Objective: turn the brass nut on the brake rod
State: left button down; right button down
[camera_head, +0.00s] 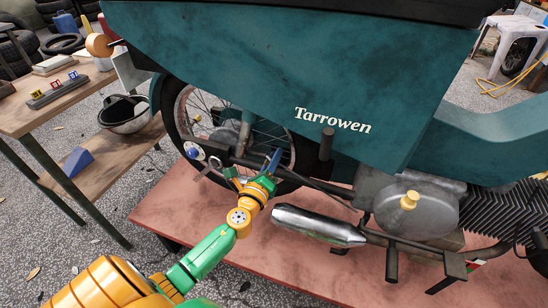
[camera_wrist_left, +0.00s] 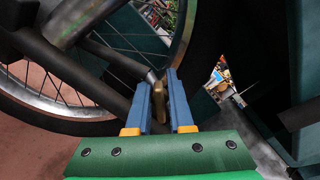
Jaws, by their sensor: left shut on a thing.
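The brass nut (camera_wrist_left: 160,97) shows in the left wrist view as a small gold-brown piece between the two blue fingers of my left gripper (camera_wrist_left: 160,100), near their tips. The gripper is shut on it. The end of the brake rod (camera_wrist_left: 150,77) reaches the nut from the upper left. In the head view my left gripper (camera_head: 273,160) is low beside the rear wheel (camera_head: 200,105) of the teal motorcycle (camera_head: 310,65); the nut cannot be made out there. My right gripper is in neither view.
The motorcycle stands on a reddish platform (camera_head: 160,205). A silver exhaust (camera_head: 318,224) and an engine cover (camera_head: 415,210) lie to the right of my left gripper. A wooden workbench (camera_head: 40,115) with a lower shelf holding a helmet (camera_head: 125,115) and a blue wedge (camera_head: 77,162) stands left.

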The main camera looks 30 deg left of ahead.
pick_arm(q)
jog(key=shift+f, duration=0.1)
jog(key=c, duration=1)
grip_release()
jog(key=shift+o, duration=0.2)
jog(key=v, duration=0.7)
jog(key=shift+s, duration=0.1)
